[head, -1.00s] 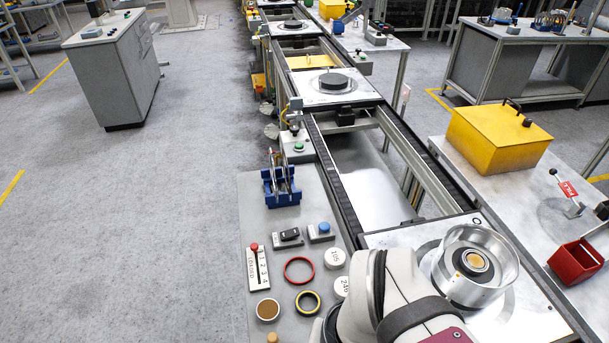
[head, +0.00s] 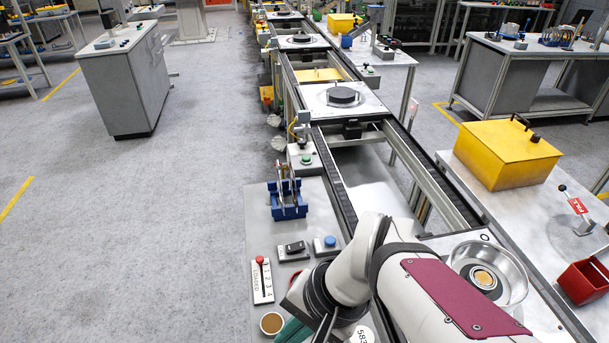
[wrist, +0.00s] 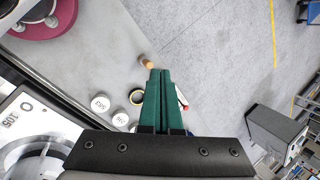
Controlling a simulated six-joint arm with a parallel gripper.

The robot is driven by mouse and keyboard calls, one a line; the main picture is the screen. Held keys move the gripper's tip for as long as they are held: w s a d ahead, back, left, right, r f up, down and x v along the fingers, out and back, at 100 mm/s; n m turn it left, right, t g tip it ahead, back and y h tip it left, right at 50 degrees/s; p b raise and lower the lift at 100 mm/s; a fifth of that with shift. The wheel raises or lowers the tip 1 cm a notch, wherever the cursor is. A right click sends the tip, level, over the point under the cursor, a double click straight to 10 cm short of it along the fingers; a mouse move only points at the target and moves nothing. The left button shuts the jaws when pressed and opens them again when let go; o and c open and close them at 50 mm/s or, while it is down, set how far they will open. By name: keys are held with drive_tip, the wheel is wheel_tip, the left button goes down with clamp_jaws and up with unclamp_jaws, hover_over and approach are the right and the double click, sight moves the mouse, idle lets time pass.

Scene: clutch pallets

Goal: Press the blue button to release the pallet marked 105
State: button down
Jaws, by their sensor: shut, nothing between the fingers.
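I cannot make out the button in the wrist view, where my fingers cover part of the bench. The pallet marked 105 (wrist: 37,112) shows at the left of the wrist view, with its number near the edge. In the head view a pallet (head: 452,239) with a metal housing (head: 490,273) sits on the near conveyor, partly behind my arm. My gripper (wrist: 165,72) is shut and empty, its green fingers together above the bench. The head view shows little of it (head: 292,330).
A red-knobbed selector (head: 262,280), a blue rack (head: 288,205) and a brown-topped round pot (head: 271,324) stand on the left bench. A yellow box (head: 505,155) and red bin (head: 583,281) stand right.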

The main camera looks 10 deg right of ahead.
drive_tip(key=w+m+t+y, duration=0.25)
drive_tip(key=w+m, duration=0.25)
drive_tip(key=w, duration=0.8)
drive_tip(key=m+t+h, duration=0.5)
drive_tip(key=m, duration=0.7)
hover_over(333, 242)
wheel_tip(333, 242, down, 9)
drive_tip(key=shift+f, duration=0.2)
drive_tip(key=shift+f, duration=4.35)
drive_tip(key=shift+f, duration=0.1)
drive_tip(key=shift+f, duration=0.3)
